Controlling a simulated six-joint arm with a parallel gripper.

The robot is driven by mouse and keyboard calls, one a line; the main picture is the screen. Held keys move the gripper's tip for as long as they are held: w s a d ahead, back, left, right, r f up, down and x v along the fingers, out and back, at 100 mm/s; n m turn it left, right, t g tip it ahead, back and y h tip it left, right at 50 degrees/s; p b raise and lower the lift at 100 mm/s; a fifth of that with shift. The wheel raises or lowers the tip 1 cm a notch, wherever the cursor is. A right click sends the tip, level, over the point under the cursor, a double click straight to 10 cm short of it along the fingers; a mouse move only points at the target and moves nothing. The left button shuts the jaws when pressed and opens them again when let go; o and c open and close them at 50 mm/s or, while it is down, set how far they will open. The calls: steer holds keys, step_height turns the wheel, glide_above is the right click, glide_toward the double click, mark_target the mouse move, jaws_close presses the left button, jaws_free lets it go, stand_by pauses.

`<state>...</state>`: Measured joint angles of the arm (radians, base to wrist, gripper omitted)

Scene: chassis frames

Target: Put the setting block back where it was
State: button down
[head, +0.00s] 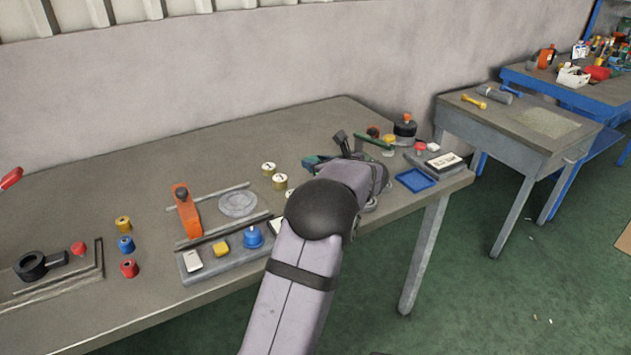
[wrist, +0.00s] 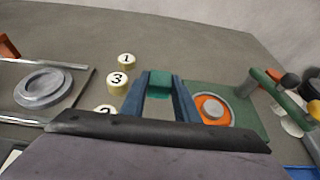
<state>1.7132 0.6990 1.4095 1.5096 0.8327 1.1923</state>
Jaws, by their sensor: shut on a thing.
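My gripper (wrist: 161,88) is shut on a teal block (wrist: 160,80), which I take to be the setting block. The block sits between the two dark blue fingers, above the grey bench (head: 130,166). I cannot tell its exact height. In the wrist view a green plate (wrist: 245,118) with an orange ring (wrist: 224,118) around a grey disc (wrist: 211,107) lies just right of the fingers. In the head view my arm hides most of the block and the plate.
Cream cylinders marked 1 (wrist: 126,61), 3 (wrist: 117,84) and 2 stand left of the fingers. A grey disc (head: 238,204) lies between rails beside an orange upright piece (head: 186,214). A blue tray (head: 415,180) and a lettered card (head: 443,162) are at the right end.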

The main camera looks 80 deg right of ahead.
steer(key=shift+f, duration=2.8)
steer(key=shift+f, duration=0.1)
steer(key=shift+f, duration=0.1)
steer(key=c, duration=1.4)
jaws_free()
steer(key=shift+r, duration=0.2)
steer(key=b+v, duration=0.1)
steer(key=v, duration=1.1)
steer(key=shift+f, duration=0.1)
